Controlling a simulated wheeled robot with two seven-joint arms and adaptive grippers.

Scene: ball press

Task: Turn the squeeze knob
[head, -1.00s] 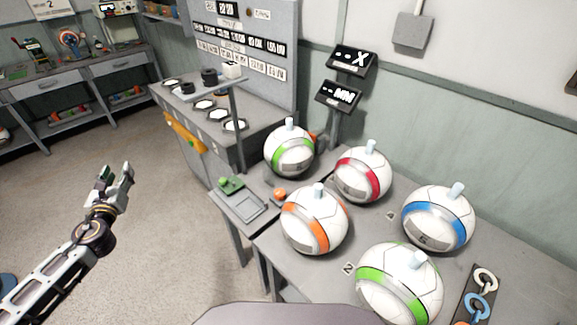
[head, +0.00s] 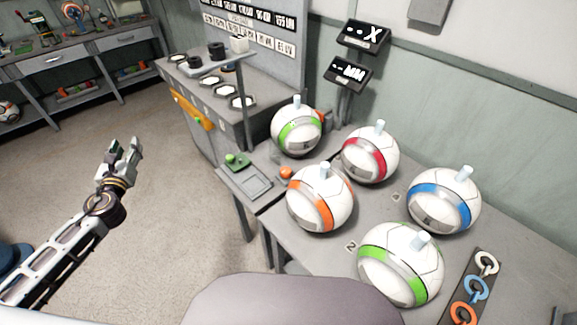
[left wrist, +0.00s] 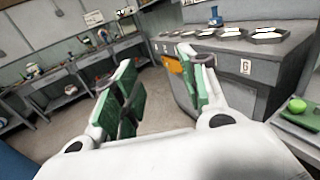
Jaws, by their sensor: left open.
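My left gripper (head: 125,152) is open and empty, held over the floor left of the bench. Its two green-padded fingers stand apart in the left wrist view (left wrist: 155,75). I cannot tell which part is the squeeze knob. A round green knob (head: 231,158) sits on a small green base at the bench's near left corner, and it also shows at the right edge of the left wrist view (left wrist: 297,105). A round orange knob (head: 286,173) is to its right, beside the ball with a green band (head: 297,129). The gripper touches neither. My right gripper is out of view.
Several banded balls stand on the grey table (head: 300,245), including orange (head: 320,199), red (head: 370,154) and blue (head: 444,201). A raised shelf on a post (head: 244,110) stands behind the green knob. A rack of coloured rings (head: 476,289) is at right. Open floor surrounds the gripper.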

